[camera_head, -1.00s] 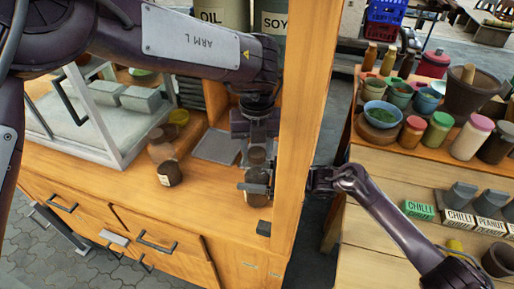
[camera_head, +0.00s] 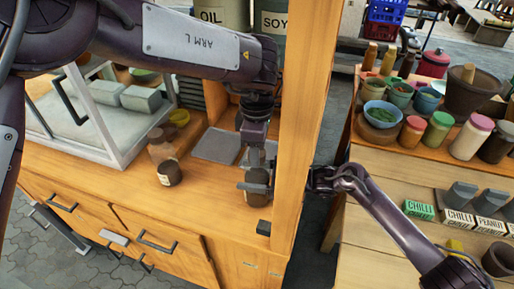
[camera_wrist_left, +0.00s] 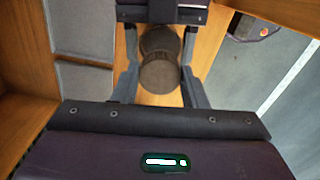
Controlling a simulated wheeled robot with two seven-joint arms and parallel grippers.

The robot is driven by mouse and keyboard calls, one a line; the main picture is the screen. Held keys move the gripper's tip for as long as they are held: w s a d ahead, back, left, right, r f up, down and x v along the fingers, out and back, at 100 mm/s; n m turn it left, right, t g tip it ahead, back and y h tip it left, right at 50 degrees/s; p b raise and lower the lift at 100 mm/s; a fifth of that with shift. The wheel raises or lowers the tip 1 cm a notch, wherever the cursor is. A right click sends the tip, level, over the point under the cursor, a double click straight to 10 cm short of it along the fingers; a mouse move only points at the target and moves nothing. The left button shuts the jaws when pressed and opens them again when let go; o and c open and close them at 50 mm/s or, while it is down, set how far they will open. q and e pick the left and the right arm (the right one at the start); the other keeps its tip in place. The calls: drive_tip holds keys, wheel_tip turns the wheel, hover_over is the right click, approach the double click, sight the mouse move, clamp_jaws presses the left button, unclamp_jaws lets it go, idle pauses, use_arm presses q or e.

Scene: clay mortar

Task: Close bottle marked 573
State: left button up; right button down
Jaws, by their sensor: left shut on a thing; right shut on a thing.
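A brown bottle (camera_head: 257,198) stands upright near the counter's right front edge, beside the wooden post; its marking cannot be read. My right gripper (camera_head: 256,187) reaches past the post from the right and is shut around the bottle. My left gripper (camera_head: 257,158) points down directly above it, shut on a dark round lid (camera_wrist_left: 158,77) that shows between its fingers in the left wrist view. A second dark round shape (camera_wrist_left: 160,40) overlaps behind the lid there. The fingers mostly hide the lid in the head view; I cannot tell whether it touches the bottle's mouth.
A labelled brown jar (camera_head: 170,173) and a second jar (camera_head: 160,147) stand to the left on the counter. A grey plate (camera_head: 217,145) lies behind. The wooden post (camera_head: 305,110) rises close between my grippers. A glass case (camera_head: 105,120) stands at the left.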

use_arm(q)
drive_tip(key=m, duration=0.6)
drive_tip(key=shift+m, duration=0.3)
drive_tip(key=m, duration=0.8)
drive_tip(key=o, duration=1.1)
drive_tip(key=shift+r, duration=0.1)
drive_tip(key=shift+r, duration=2.15)
drive_tip(key=shift+c, duration=0.3)
